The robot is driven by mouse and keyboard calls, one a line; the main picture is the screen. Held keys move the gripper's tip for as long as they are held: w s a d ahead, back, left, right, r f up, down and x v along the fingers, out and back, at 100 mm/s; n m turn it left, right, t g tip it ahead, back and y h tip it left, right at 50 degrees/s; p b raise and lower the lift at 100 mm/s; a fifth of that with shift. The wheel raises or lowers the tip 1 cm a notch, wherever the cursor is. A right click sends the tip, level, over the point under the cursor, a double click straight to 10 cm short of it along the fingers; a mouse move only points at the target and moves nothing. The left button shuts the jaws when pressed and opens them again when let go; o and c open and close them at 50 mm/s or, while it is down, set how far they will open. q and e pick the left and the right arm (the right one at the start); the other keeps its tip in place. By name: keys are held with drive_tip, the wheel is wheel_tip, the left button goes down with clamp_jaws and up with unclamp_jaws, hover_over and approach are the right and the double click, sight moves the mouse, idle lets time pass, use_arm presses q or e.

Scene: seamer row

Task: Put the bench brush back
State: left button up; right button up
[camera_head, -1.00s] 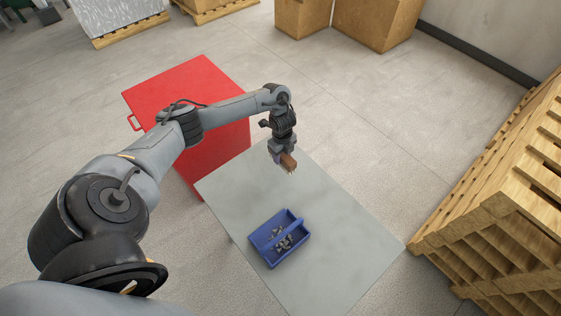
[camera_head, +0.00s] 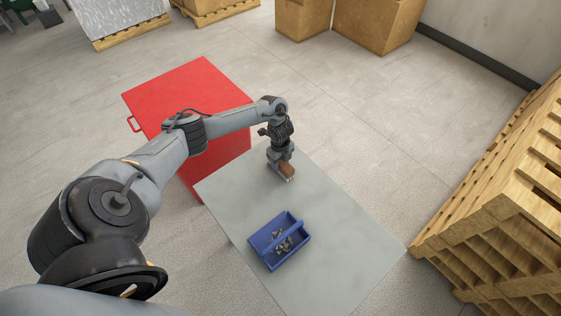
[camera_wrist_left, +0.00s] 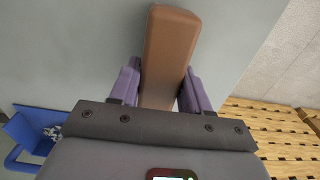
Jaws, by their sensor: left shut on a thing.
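The bench brush (camera_head: 286,169) has a brown block and is in my left gripper (camera_head: 281,165) near the far end of the grey table (camera_head: 340,215). In the left wrist view the brown block (camera_wrist_left: 170,52) sits between the two purple fingers of my left gripper (camera_wrist_left: 164,88), which are shut on it. The bristles are hidden in the wrist view. The brush is at or just above the table top; I cannot tell if it touches. My right gripper is not in view.
A blue tote with a handle (camera_head: 262,240) holds several small grey parts on the table's near half; its edge shows in the left wrist view (camera_wrist_left: 28,127). A red cabinet (camera_head: 190,85) stands at the left. Wooden pallets (camera_head: 500,220) are stacked at the right. The table's right side is clear.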

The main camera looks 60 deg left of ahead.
use_arm(q)
drive_tip(key=o, duration=1)
